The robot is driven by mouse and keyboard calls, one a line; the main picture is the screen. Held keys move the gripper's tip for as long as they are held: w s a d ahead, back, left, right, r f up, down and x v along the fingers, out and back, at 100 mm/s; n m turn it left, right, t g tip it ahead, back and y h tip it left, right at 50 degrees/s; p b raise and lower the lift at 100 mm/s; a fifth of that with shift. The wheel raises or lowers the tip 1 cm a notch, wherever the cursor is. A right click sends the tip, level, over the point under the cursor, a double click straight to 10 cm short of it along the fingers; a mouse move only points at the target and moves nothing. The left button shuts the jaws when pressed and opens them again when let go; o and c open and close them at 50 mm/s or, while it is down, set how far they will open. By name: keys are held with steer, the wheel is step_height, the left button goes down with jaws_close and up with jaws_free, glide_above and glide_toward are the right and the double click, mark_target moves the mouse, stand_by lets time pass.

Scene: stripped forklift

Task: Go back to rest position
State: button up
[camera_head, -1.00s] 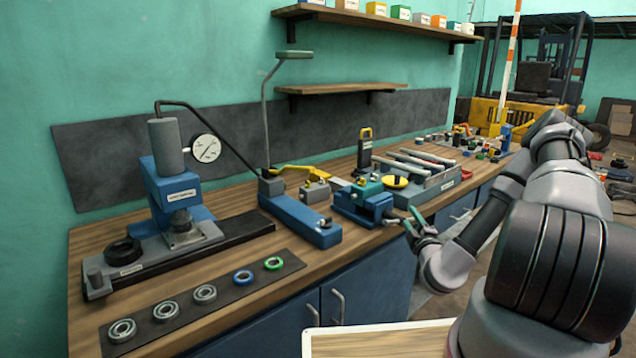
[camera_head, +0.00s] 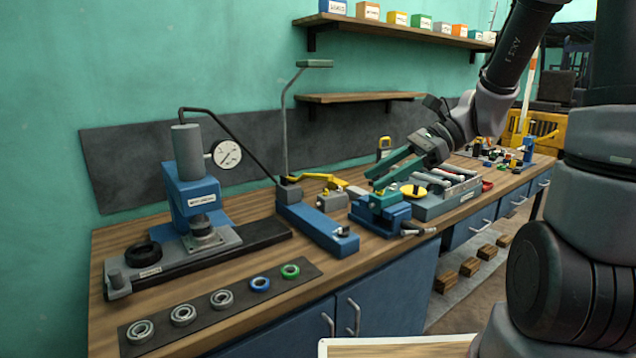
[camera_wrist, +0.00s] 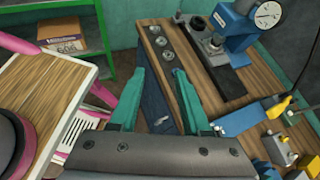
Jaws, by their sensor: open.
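My gripper (camera_head: 386,176) is raised above the back part of the workbench in the head view, its green fingers pointing left. It is open with nothing between the fingers. It hangs over the blue vise (camera_head: 380,212) and in front of the yellow-topped black tool (camera_head: 384,148), partly covering the area behind. In the wrist view my gripper (camera_wrist: 160,100) shows its two fingers spread apart, with the bench edge and blue cabinet front between and beyond them. My arm comes in from the upper right of the head view.
The wooden bench (camera_head: 300,268) holds a press with a dial gauge (camera_head: 227,154), a dark mat with several rings (camera_head: 222,299), a blue fixture (camera_head: 318,228) and a grey tool tray (camera_head: 447,200). Shelves (camera_head: 360,97) hang on the wall. A white-edged table (camera_head: 400,346) stands in front.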

steer(key=s+d+r+n+t+h, duration=0.4)
steer(key=d+r+n+t+h, duration=0.4)
steer(key=d+r+n, duration=0.3)
steer(key=shift+s+d+r+t+h, duration=0.15)
steer(key=shift+d+r+t+h, duration=0.2)
steer(key=shift+d+h, duration=0.5)
steer(key=shift+f, duration=0.15)
stand_by(0.3)
